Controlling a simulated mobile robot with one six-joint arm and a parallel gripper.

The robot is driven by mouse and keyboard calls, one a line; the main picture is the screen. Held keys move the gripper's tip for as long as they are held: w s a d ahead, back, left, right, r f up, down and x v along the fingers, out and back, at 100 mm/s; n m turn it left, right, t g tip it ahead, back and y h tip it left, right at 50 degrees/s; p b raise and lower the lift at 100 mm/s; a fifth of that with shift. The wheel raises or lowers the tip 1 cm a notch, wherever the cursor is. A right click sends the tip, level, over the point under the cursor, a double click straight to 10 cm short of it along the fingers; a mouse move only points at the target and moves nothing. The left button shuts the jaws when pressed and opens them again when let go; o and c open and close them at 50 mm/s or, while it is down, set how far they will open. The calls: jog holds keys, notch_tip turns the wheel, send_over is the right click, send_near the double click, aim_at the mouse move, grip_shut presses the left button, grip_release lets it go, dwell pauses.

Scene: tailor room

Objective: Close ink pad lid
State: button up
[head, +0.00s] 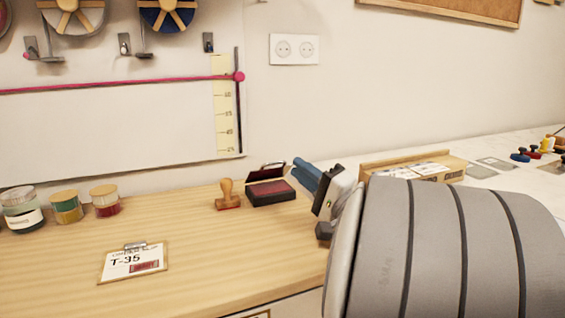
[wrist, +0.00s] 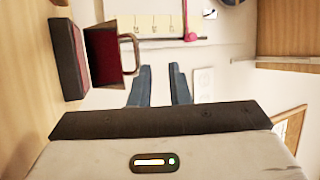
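The ink pad (head: 271,193) is a dark, box-like base with a red pad, lying on the wooden table. Its lid (head: 263,171) stands up open at the back edge. In the wrist view, which is turned sideways, the base (wrist: 66,58) is at the left and the raised lid (wrist: 103,56), dark red inside, stands beside it with a metal loop (wrist: 132,52). My gripper (head: 302,170) is just right of the ink pad, above the table. Its blue fingers (wrist: 159,66) are apart with nothing between them, and clear of the lid.
A wooden-handled stamp (head: 228,197) stands left of the ink pad. Several jars (head: 66,207) and a clipboard marked T-35 (head: 133,262) are further left. A wooden tray (head: 440,171) is behind my arm at right. A wall ruler board (head: 223,110) is behind.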

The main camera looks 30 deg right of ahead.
jog(key=shift+s+d+f, duration=0.1)
jog(key=shift+s+d, duration=0.25)
jog(key=shift+s, duration=0.55)
jog(key=shift+s+d, duration=0.3)
jog(key=shift+s, duration=0.6)
jog(key=shift+c, duration=0.2)
jog(key=shift+w+a+p, duration=0.1)
jog(key=shift+p, duration=0.25)
jog(key=shift+c, duration=0.8)
jog(key=a+g+p, duration=0.1)
jog(key=w+a+r+n+g+y+p, duration=0.1)
jog(key=p, duration=0.1)
jog(key=w+a+r+g+y+p, duration=0.1)
jog(key=p, duration=0.1)
grip_shut()
jog(key=w+a+r+n+g+h+p, duration=0.2)
jog(key=a+r+n+g+p, duration=0.35)
jog(key=g+p, duration=1.1)
jog(key=w+d+r+n+h+p, duration=0.45)
jog(key=r+h+p, duration=0.45)
jog(key=p, duration=0.9)
jog(key=t+y+p, duration=0.1)
jog(key=p, duration=0.2)
send_near(270, 171)
jog(key=f, duration=0.1)
jog(key=s+f, duration=0.1)
jog(key=f, duration=0.1)
jog(key=shift+s+d+f, duration=0.1)
jog(key=shift+s+d, duration=0.1)
jog(key=shift+s, duration=0.1)
